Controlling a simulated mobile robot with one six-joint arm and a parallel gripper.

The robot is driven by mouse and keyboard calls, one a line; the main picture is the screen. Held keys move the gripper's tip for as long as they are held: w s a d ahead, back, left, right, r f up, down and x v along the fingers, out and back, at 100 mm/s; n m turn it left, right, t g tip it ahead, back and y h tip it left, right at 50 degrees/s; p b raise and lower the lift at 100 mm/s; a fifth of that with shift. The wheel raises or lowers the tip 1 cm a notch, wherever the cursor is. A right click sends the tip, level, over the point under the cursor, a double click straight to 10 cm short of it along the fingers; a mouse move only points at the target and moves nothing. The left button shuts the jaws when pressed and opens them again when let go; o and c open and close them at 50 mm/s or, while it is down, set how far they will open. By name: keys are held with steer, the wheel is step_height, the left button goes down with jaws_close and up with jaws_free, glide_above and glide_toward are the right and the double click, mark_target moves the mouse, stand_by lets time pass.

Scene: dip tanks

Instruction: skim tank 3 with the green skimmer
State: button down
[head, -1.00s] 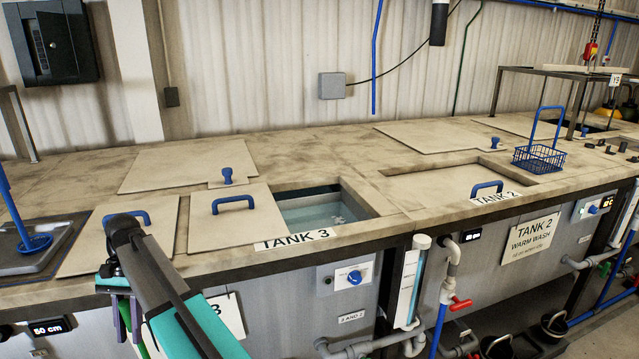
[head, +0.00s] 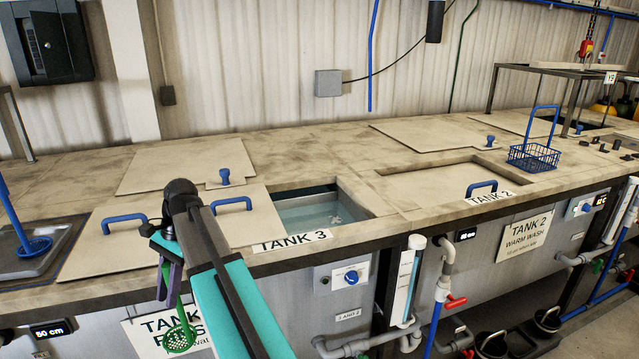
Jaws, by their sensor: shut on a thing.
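My gripper (head: 171,276) hangs in front of the counter's front edge, left of the tank 3 opening. It is shut on the green skimmer (head: 180,338), whose round perforated bowl hangs low before the front panel. Most of the skimmer's handle is hidden by the jaws and arm. Tank 3 (head: 316,212) is partly open, with pale water and a few small light bits near its right side. A "TANK 3" label (head: 292,241) lies on its front rim. A lid with a blue handle (head: 231,204) lies to the left of the opening, partly behind my arm.
A blue skimmer (head: 34,247) stands on a dark tray at far left. A blue wire basket (head: 534,157) stands at the back right of tank 2, whose cover has a blue handle (head: 481,186). Pipes and a clear tube (head: 404,283) run along the front.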

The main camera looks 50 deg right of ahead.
steer(key=s+d+r+m+t+h+p, duration=0.3)
steer(key=s+d+r+m+p, duration=0.7)
steer(key=s+d+r+m, duration=0.7)
steer(key=s+d+r+t, duration=0.2)
steer(key=s+d+r, duration=0.6)
steer(key=s+d, duration=0.1)
steer(key=shift+s+d+r+h, duration=0.25)
steer(key=shift+d+h, duration=0.15)
steer(key=shift+d, duration=0.45)
steer(key=shift+w+d, duration=0.1)
steer(key=shift+w, duration=0.05)
